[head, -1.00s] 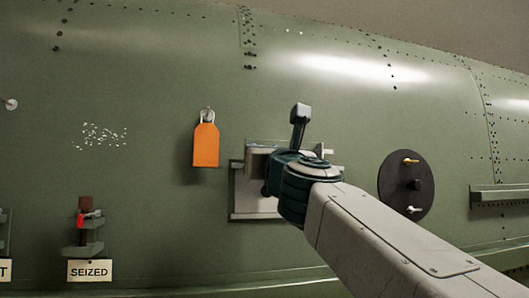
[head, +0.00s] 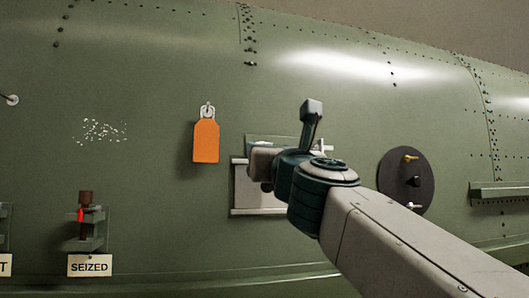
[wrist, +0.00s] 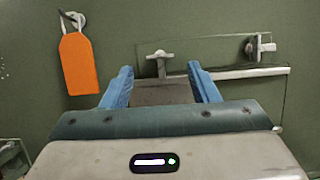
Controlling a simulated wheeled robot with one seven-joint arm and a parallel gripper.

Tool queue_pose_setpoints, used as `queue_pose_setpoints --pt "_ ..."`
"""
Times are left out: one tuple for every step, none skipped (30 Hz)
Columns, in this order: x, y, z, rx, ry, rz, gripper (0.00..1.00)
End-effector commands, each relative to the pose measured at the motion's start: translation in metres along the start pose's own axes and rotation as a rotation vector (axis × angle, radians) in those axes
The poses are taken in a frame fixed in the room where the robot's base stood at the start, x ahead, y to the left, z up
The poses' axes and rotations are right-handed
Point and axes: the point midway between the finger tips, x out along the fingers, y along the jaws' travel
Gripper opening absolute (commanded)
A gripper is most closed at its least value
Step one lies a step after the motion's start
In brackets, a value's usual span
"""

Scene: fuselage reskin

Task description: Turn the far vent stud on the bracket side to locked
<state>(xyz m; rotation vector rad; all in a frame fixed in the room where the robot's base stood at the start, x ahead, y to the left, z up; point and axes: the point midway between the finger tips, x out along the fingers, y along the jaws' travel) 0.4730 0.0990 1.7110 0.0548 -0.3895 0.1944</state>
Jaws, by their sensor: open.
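In the wrist view a pale T-handled stud (wrist: 160,57) stands on the green skin at the panel's left, just beyond and between my fingertips. A second metal stud (wrist: 252,47) with a small upright plate beside it is at the panel's upper right. I cannot tell which one the task names, or whether either is locked. My gripper (wrist: 160,80) is open, its blue fingers apart, with no contact seen. A grey-brown surface (wrist: 162,95) shows between them. In the head view my arm hides much of the pale panel (head: 258,197), and the fingers and studs are not clear.
An orange tag (head: 206,141) hangs left of the panel, close to my gripper's left in the wrist view (wrist: 78,62). A dark disc (head: 425,185) with a brass and a silver stud is to the right. A SEIZED placard (head: 89,266) sits below a red-marked fixture (head: 85,222) at lower left.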

Motion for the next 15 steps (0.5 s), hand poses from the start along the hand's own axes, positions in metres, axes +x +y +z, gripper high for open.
queue_pose_setpoints --pt "-0.013 0.0 0.0 0.001 -0.003 0.001 0.55" --pt "-0.018 0.0 -0.001 0.001 -0.002 0.001 0.55" --pt "-0.026 0.0 0.0 0.001 -0.002 0.001 0.55" --pt "-0.032 0.0 0.0 0.001 -0.002 0.001 0.55" --pt "-0.038 0.0 0.0 0.001 -0.002 0.001 0.55" --pt "-0.045 0.0 0.0 0.001 -0.002 0.001 0.55" --pt "-0.051 0.0 -0.001 0.001 -0.002 0.001 0.55" --pt "-0.056 0.001 0.0 0.0 -0.002 0.002 0.55" --pt "-0.063 0.001 0.001 0.0 -0.002 0.002 0.55" --pt "-0.068 0.001 0.0 -0.001 -0.001 0.002 0.55" --pt "-0.072 0.0 0.0 -0.001 -0.002 0.002 0.55" --pt "-0.078 0.0 0.0 -0.001 -0.001 0.001 0.55" --pt "-0.082 0.0 0.001 0.0 -0.002 0.001 0.55" --pt "-0.085 0.0 0.001 0.0 -0.001 0.001 0.55" --pt "-0.089 0.0 0.0 0.0 -0.001 0.001 0.55"
